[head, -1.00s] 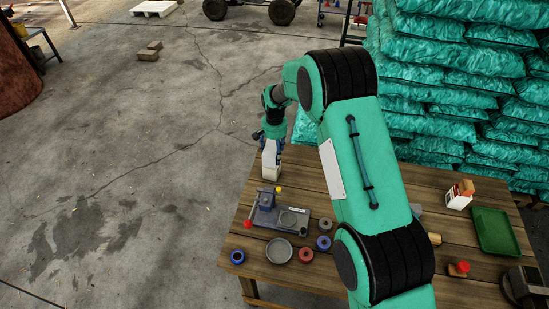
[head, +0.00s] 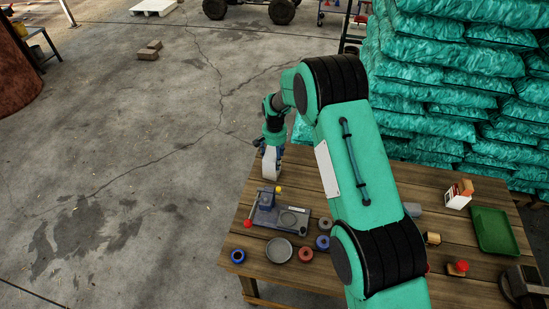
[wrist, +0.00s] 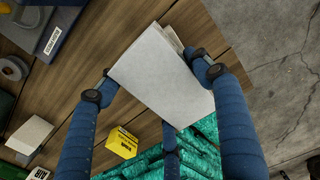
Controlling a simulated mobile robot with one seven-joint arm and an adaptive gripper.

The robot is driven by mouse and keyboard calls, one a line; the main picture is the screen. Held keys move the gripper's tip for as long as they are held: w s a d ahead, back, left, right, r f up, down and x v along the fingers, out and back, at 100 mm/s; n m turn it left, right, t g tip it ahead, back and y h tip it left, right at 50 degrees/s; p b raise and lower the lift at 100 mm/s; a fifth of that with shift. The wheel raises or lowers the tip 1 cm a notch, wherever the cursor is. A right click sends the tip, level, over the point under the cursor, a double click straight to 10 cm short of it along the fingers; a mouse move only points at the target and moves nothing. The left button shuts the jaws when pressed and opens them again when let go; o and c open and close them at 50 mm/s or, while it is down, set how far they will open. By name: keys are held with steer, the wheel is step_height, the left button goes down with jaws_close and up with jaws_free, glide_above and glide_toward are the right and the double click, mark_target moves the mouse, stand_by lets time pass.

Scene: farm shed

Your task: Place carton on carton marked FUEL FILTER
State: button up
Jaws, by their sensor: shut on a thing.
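My gripper (head: 271,150) is at the far left corner of the wooden bench, shut on a plain white carton (head: 270,163). In the wrist view the carton (wrist: 160,75) sits between the blue fingers (wrist: 150,85), its broad blank face toward the camera. I cannot tell whether its bottom touches the bench. A yellow box with dark print (wrist: 122,142) stands beyond the fingers in the wrist view; its words are too small to read. A white carton (wrist: 28,135) and another with partly cut-off lettering (wrist: 38,174) show at lower left. I cannot make out a FUEL FILTER marking.
A red-and-white carton (head: 458,197) and green tray (head: 494,231) are at right. Teal sacks (head: 450,90) are stacked behind.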

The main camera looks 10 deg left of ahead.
mark_target(275, 153)
steer(key=shift+f, duration=0.1)
steer(key=o, duration=1.2)
steer(key=shift+c, duration=0.2)
steer(key=shift+r+b, duration=0.9)
steer(key=shift+r, duration=5.2)
